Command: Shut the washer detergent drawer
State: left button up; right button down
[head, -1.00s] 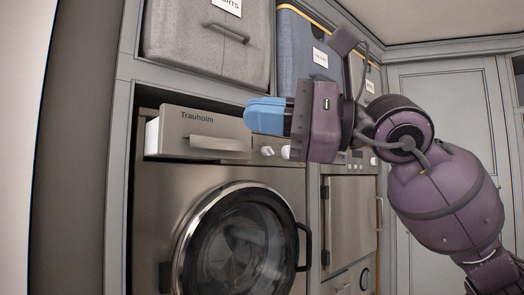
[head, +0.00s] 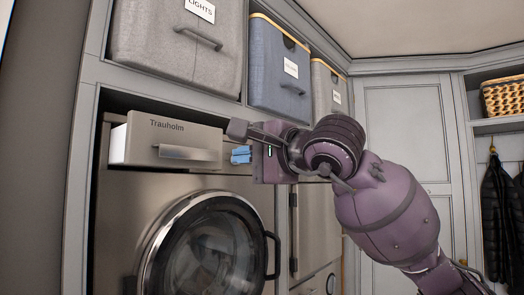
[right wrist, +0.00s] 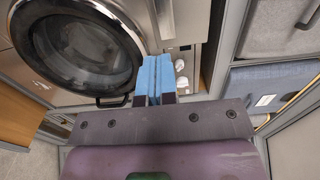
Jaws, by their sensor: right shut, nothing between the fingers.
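The detergent drawer (head: 167,140), marked "Trauholm", stands out from the top left of the washer (head: 115,215); its white side shows at the left. A bar handle (head: 186,153) is on its front. My right gripper (head: 241,154), with blue fingers, is shut and empty just right of the drawer front; I cannot tell the exact gap to the washer. In the right wrist view the shut blue fingers (right wrist: 154,78) point toward the washer front, beside the round door (right wrist: 80,48). My left gripper is not in view.
A grey bin (head: 175,45) and a blue bin (head: 280,70) sit on the shelf above the washer. A second appliance (head: 315,225) stands to the right. A basket (head: 503,96) and dark jackets (head: 498,215) are at the far right.

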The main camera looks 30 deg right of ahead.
aim_at(209, 160)
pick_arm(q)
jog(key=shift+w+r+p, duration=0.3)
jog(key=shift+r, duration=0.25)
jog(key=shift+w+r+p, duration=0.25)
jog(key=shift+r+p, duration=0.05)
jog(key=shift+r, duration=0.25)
pick_arm(e)
jog(key=x, duration=0.8)
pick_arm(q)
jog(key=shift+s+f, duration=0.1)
